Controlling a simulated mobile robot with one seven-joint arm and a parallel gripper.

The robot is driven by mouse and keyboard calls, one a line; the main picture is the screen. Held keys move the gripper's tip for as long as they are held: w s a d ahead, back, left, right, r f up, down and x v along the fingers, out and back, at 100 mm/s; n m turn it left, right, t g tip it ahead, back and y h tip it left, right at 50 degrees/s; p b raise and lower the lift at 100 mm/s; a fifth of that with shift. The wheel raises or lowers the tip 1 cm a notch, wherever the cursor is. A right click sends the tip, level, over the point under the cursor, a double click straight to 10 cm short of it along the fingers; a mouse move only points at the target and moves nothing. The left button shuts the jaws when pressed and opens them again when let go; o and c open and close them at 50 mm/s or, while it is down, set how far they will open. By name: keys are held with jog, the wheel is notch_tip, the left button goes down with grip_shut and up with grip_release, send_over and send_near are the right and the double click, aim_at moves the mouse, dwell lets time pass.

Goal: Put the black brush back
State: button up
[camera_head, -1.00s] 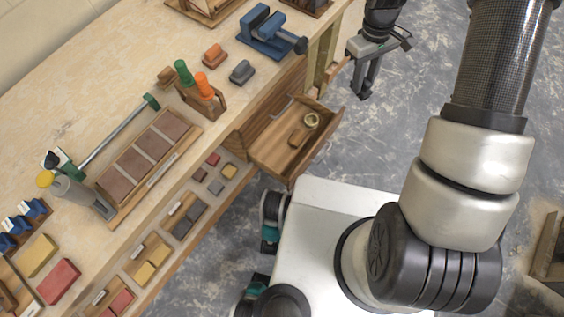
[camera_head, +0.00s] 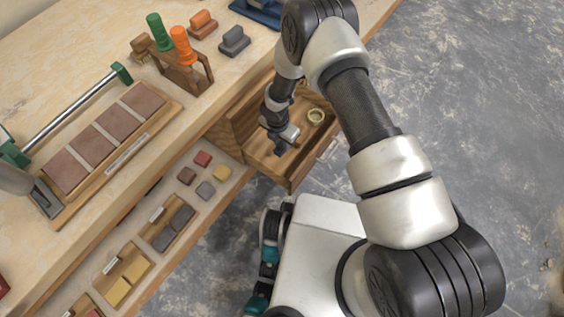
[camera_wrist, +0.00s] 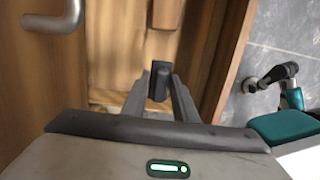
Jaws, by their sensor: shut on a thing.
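My gripper (camera_head: 280,148) reaches down into the open wooden drawer (camera_head: 243,142). In the wrist view my gripper (camera_wrist: 160,76) has its two dark fingers closed on a small dark block, which I take to be the black brush (camera_wrist: 158,83). The fingers hide part of it. It is over the drawer's inside; I cannot tell whether it touches the floor of the drawer. In the head view the held thing is barely distinguishable from the fingers.
A brown block (camera_wrist: 166,14) is ahead in the wrist view. On the bench are a dark grey brush-like block (camera_head: 234,40), an orange one (camera_head: 203,23) and a wooden tool holder (camera_head: 190,78). Drawer walls are close around my gripper.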

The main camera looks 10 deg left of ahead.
aim_at(280, 145)
notch_tip(280, 145, down, 9)
jog(key=shift+f+b, duration=0.1)
jog(key=shift+b, duration=0.95)
jog(key=shift+f+b, duration=0.2)
jog(key=shift+b, duration=0.1)
jog(key=o, duration=1)
jog(key=shift+r, duration=0.1)
jog(key=shift+o, duration=0.2)
jog(key=r+p, duration=0.1)
jog(key=r, duration=0.3)
jog(key=s+r+p, duration=0.1)
jog(key=r, duration=0.3)
jog(key=r+p, duration=0.1)
jog(key=r, duration=0.3)
jog(key=shift+s+a+r+p, duration=0.1)
jog(key=shift+s+a+p, duration=0.1)
jog(key=shift+a+p, duration=0.15)
